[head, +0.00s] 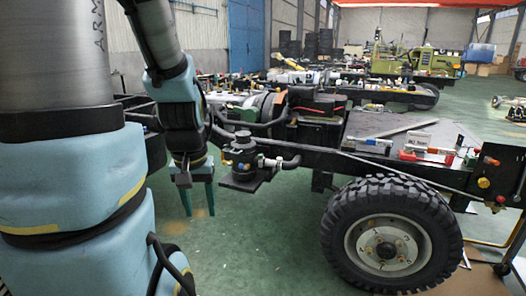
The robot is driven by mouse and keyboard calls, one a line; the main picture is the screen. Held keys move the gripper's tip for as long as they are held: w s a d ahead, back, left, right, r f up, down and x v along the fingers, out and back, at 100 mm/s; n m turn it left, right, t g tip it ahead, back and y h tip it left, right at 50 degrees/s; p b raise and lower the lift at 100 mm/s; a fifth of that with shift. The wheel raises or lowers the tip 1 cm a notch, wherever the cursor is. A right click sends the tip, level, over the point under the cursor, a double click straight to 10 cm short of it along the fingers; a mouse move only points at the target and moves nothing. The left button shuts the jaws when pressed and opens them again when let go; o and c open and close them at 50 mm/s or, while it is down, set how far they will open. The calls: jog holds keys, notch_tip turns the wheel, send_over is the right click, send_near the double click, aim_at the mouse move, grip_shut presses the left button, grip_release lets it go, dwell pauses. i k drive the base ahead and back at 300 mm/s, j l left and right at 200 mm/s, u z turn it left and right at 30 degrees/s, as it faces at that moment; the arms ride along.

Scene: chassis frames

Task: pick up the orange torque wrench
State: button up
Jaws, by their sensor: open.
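I cannot clearly pick out an orange torque wrench in the head view. Small red, white and silver items (427,154) lie on the flat top of the chassis frame (395,160) at the right, too small to name surely. My gripper (198,208) hangs pointing down left of the chassis, over the green floor. Its two fingers are apart with nothing seen between them. It is well away from the items on the chassis top.
A large black tyre (392,236) stands under the chassis at lower right. A dark pump-like part (243,158) juts out just right of my gripper. The green floor (270,240) is clear below. More chassis parts and a green vehicle (412,60) stand behind.

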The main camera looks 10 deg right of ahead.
aim_at(409, 149)
jog(key=l+u, duration=0.25)
jog(key=l, duration=0.25)
jog(key=l+u, duration=0.25)
jog(key=l, duration=0.2)
jog(key=l+u, duration=0.3)
jog(key=l, duration=0.2)
jog(key=k+l+u, duration=0.1)
jog(key=l+u, duration=0.15)
jog(key=l, duration=0.2)
jog(key=k+l+u, duration=0.25)
jog(key=l, duration=0.2)
jog(key=k+l, duration=0.1)
jog(key=l, duration=0.3)
jog(key=k+l, duration=0.15)
jog(key=l, duration=0.2)
jog(key=k+l+u, duration=0.1)
jog(key=l, duration=0.3)
jog(key=k+l, duration=0.15)
jog(key=l, duration=0.2)
jog(key=k+l, duration=0.15)
jog(key=l, duration=0.25)
jog(key=k+l, duration=0.1)
jog(key=l, duration=0.25)
jog(key=k+l+u, duration=0.1)
jog(key=l, duration=0.25)
jog(key=k+l, duration=0.2)
jog(key=l, duration=0.2)
